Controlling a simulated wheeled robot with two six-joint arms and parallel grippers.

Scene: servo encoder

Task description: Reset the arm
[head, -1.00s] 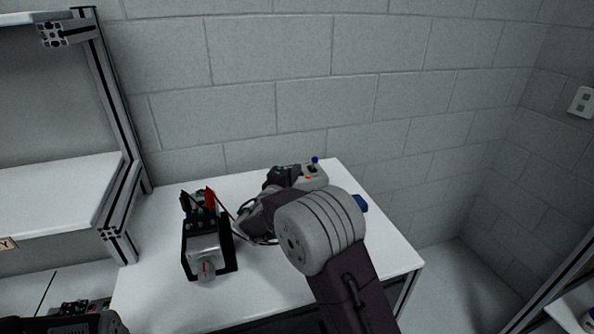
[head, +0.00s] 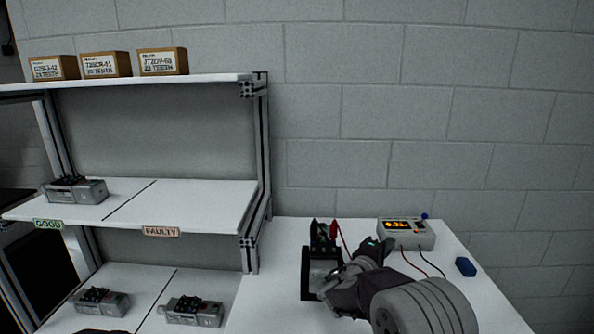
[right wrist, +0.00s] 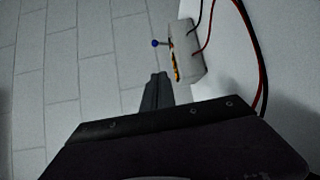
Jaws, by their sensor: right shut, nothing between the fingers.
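My right gripper (head: 383,244) is shut and empty above the white table, just left of and in front of the grey meter box (head: 408,236). The box has a lit orange display and a lever with a blue ball (head: 424,216) at its right end. The right wrist view shows the shut fingers (right wrist: 157,82) beside the box (right wrist: 184,55), with the blue-tipped lever (right wrist: 158,43) sticking out. A black test stand (head: 306,272) with black and red clips (head: 333,230) stands left of the gripper. The arm partly hides it. My left gripper is not in view.
A shelf unit (head: 255,160) on the left has sections labelled GOOD (head: 48,224) and FAULTY (head: 161,231). One grey servo (head: 75,190) lies above GOOD. Two servos (head: 100,302) (head: 192,311) lie lower. A blue block (head: 465,267) lies right on the table.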

